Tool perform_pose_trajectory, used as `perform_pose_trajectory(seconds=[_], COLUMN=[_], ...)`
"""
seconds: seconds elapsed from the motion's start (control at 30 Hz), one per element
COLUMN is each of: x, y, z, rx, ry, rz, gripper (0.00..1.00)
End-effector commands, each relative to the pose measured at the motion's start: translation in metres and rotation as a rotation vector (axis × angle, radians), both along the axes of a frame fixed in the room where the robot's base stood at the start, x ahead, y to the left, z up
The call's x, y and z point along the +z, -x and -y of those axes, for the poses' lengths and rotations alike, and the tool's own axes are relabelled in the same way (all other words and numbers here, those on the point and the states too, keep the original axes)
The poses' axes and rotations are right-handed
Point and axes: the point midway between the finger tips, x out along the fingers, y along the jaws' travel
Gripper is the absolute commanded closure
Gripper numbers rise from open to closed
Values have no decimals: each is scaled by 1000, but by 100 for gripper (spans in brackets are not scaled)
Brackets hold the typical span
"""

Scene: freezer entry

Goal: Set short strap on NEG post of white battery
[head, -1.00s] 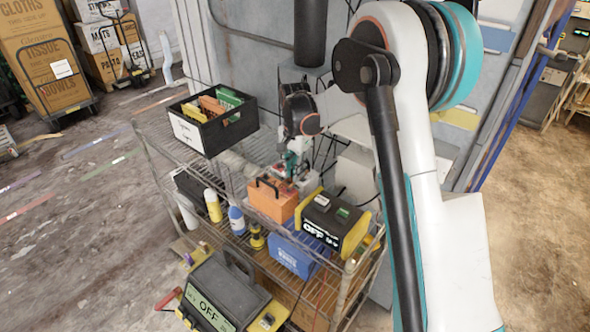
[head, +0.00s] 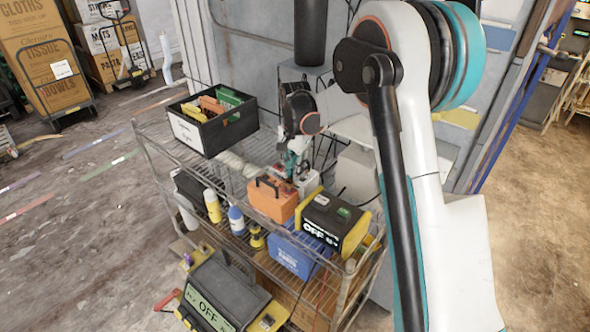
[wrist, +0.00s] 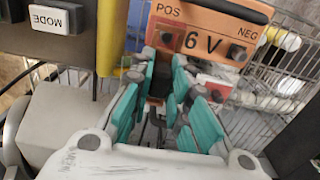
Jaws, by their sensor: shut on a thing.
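My gripper (head: 296,165) points down at the back of the cart's top shelf, just behind the orange battery. In the wrist view its teal fingers (wrist: 163,80) are closed in on a small dark piece, likely the short strap (wrist: 157,82); its ends are mostly hidden. The orange 6 V battery (wrist: 205,30) shows its POS and NEG labels and dark posts beyond the fingertips. A white battery (head: 310,183) stands behind the orange one at the gripper. Part of its pale top with a red patch (wrist: 213,88) shows beside the right finger. I cannot make out its NEG post.
A black and yellow box marked OFF (head: 333,222) stands right of the orange battery. A black crate (head: 190,135) sits at the shelf's back left. Yellow and blue bottles (head: 212,206) stand along the left side.

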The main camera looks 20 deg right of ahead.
Motion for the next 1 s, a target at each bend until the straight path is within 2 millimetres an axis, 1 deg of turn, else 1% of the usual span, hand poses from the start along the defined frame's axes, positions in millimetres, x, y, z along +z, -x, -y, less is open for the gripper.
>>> perform_pose_trajectory(seconds=[0.27,1.0], x=[-2,-16], y=[0,0], z=[0,0], rx=[0,0], ry=[0,0], rz=[0,0], gripper=[100,100])
